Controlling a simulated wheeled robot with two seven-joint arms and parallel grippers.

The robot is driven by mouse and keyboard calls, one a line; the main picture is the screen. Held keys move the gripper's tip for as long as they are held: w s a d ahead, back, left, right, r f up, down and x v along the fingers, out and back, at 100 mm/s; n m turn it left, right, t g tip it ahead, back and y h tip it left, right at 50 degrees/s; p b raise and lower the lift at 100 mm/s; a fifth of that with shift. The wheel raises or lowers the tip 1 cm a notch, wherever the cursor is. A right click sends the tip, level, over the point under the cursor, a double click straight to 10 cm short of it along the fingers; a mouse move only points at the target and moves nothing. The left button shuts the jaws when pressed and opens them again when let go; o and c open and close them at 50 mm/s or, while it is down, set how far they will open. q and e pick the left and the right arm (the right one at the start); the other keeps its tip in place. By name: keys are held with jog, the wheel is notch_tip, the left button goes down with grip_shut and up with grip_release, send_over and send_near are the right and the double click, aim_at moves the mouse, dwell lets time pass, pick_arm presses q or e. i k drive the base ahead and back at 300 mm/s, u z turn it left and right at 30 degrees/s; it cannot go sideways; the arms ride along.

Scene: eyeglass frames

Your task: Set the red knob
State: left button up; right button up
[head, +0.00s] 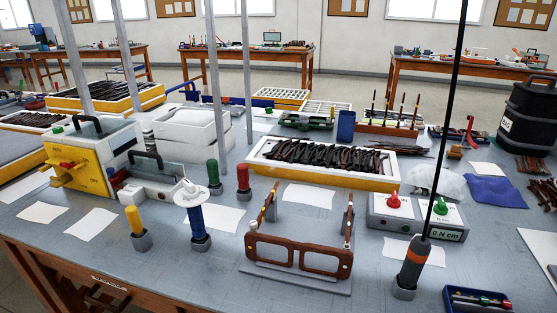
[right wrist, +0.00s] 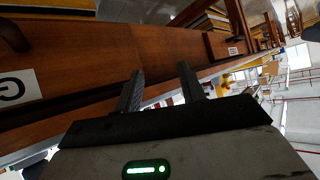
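A red knob (head: 393,200) stands on top of a light grey box (head: 378,209) at the right of the bench in the head view. A green knob (head: 440,206) sits beside it on the same box. The box's front display (head: 448,234) reads about "0 N cm". In the right wrist view my right gripper (right wrist: 159,75) has its two dark fingers apart with nothing between them. Brown wooden furniture lies beyond the fingers. Neither gripper shows in the head view, so their distance to the knob cannot be told.
Brown eyeglass frames (head: 300,256) stand on a grey plate in front. An upright grey-and-orange tool (head: 414,262) stands close in front of the knob box. A blue cloth (head: 495,191) lies to its right. A white tray of dark pieces (head: 262,152) lies behind left.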

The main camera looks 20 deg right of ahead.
aim_at(393, 203)
jog(key=z, duration=1.35)
